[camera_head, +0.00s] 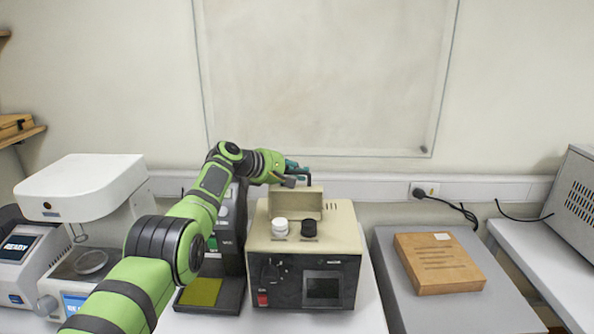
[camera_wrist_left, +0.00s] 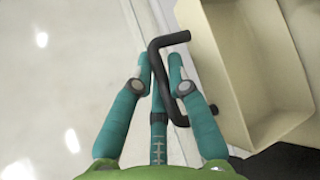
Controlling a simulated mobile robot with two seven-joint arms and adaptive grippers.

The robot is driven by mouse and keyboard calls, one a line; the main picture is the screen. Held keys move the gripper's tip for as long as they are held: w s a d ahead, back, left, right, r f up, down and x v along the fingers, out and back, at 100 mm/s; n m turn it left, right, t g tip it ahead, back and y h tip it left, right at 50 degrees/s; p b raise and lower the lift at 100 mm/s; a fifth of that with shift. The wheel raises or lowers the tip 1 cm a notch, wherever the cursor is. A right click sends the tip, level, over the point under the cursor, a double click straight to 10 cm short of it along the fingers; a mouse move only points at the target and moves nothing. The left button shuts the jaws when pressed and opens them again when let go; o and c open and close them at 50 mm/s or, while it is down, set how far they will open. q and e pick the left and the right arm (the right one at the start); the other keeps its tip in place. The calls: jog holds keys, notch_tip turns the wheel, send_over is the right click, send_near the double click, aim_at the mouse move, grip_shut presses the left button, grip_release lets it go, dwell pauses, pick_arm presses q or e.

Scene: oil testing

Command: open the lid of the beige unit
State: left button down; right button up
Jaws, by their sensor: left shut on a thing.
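The beige unit (camera_head: 350,240) stands on the table in the middle of the head view, with a dark front panel and a small screen. Its beige lid (camera_head: 296,204) is raised and stands up at the back of the opening. My left gripper (camera_head: 298,171) is at the top of the lid, shut on the black bent handle (camera_head: 308,178). In the left wrist view the handle (camera_wrist_left: 180,38) runs between the fingers (camera_wrist_left: 160,62), and the hollow lid (camera_wrist_left: 215,60) is on the right. My right gripper is not in view.
A wooden box (camera_head: 440,264) lies on the grey surface to the right. The wall is close behind.

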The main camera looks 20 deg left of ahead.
pick_arm(q)
jog(key=shift+f, duration=0.25)
jog(key=c, duration=1.5)
grip_release()
jog(key=shift+o, duration=0.2)
jog(key=shift+a, duration=0.1)
jog(key=shift+a+r, duration=0.1)
jog(key=shift+r, duration=0.05)
jog(key=shift+s+a+r, duration=0.25)
jog(key=shift+s+a, duration=0.05)
jog(key=shift+v, duration=0.9)
jog(key=v, duration=0.9)
jog(key=shift+s+d, duration=0.15)
jog(key=shift+d, duration=0.1)
